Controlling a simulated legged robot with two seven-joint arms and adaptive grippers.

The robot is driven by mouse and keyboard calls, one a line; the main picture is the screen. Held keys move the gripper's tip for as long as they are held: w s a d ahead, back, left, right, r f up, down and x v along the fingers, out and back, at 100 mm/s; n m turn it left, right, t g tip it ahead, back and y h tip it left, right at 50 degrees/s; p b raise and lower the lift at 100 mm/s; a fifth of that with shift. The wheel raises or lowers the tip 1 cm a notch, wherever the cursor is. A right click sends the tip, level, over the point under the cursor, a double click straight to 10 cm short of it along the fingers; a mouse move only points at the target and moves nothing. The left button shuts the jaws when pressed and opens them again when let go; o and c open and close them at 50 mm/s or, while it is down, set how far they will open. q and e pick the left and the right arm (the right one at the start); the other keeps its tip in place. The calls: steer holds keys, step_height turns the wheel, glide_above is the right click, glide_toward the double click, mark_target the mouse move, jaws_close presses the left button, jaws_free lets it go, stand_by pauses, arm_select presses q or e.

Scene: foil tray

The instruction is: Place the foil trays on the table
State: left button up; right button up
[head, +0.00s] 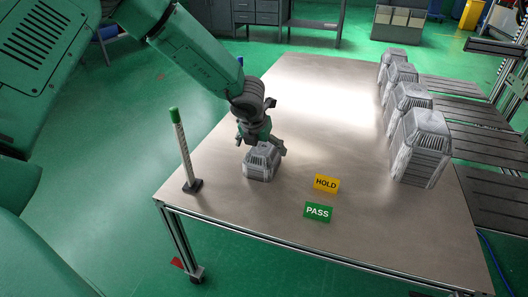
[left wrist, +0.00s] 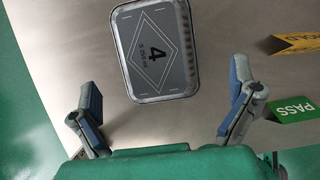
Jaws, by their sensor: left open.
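A small grey ribbed stack of foil trays (head: 260,165) sits on the metal table (head: 240,215), left of the signs. In the left wrist view its top tray (left wrist: 157,50) shows a flat face with a diamond and a "4". My left gripper (head: 262,143) is just above and behind this stack in the head view. In the left wrist view its fingers (left wrist: 165,90) are spread wide and empty, with the tray ahead, between their lines and apart from both. Several taller stacks of grey trays (head: 420,150) stand in a row along the table's right side. My right gripper is out of view.
A yellow HOLD sign (head: 326,183) and a green PASS sign (head: 318,212) stand near the table's front middle. A thin upright post (head: 182,150) with a green top stands at the left edge. Slatted dark racks (head: 490,165) lie beyond the right edge. The table's centre is clear.

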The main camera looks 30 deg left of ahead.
arm_select(q)
steer(key=p+v, duration=0.1)
steer(key=v, duration=0.3)
steer(key=shift+s+a+r, duration=0.1)
steer(key=shift+s+r, duration=0.05)
steer(key=shift+r, duration=0.1)
steer(key=shift+s+d+r, duration=0.2)
steer(key=shift+d+r, duration=0.05)
steer(key=shift+r, duration=0.1)
steer(key=shift+a, duration=0.15)
